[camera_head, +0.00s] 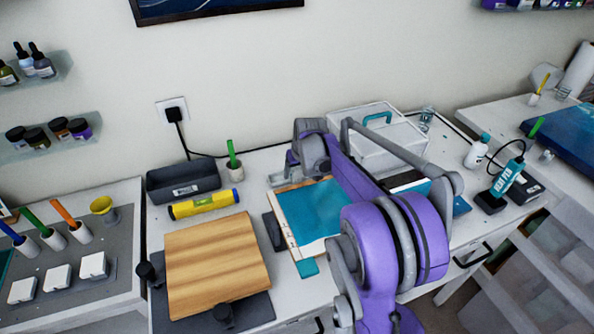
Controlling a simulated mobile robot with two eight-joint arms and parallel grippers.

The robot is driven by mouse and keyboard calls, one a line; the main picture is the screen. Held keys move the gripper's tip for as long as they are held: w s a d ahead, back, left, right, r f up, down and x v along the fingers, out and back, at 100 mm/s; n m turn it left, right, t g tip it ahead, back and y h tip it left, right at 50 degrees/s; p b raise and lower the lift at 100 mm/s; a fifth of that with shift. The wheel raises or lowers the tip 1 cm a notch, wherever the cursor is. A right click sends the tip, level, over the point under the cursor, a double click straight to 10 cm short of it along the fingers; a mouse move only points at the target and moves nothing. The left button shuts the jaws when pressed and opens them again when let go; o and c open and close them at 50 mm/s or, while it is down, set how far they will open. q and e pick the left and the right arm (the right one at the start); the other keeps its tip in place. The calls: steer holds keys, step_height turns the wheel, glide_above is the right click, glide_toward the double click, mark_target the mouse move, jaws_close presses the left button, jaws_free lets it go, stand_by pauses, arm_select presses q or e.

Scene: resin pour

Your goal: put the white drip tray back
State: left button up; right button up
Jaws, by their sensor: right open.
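No plain white drip tray can be told apart with certainty. A flat teal-topped panel with a white left rim (285,230) lies on the middle table, partly hidden behind my right arm. I cannot tell whether that white rim belongs to the drip tray. My purple right arm reaches across the table from the lower right. My right gripper (293,168) is open above the far left corner of the teal panel, with its fingers small and partly hidden by the arm. Nothing shows between its fingers. My left gripper is not in view.
A wooden board (215,262) on a dark clamp base is left of the panel. Behind it are a yellow level (203,204) and a dark bin (183,181). A white case (365,140) stands at the back; a teal heat pen (507,178) is at right.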

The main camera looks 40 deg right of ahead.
steer(key=shift+r, duration=0.3)
steer(key=v, duration=1.1)
steer(key=shift+r+p, duration=0.35)
steer(key=shift+r, duration=0.05)
steer(key=shift+s+f, duration=0.1)
steer(key=shift+s, duration=0.1)
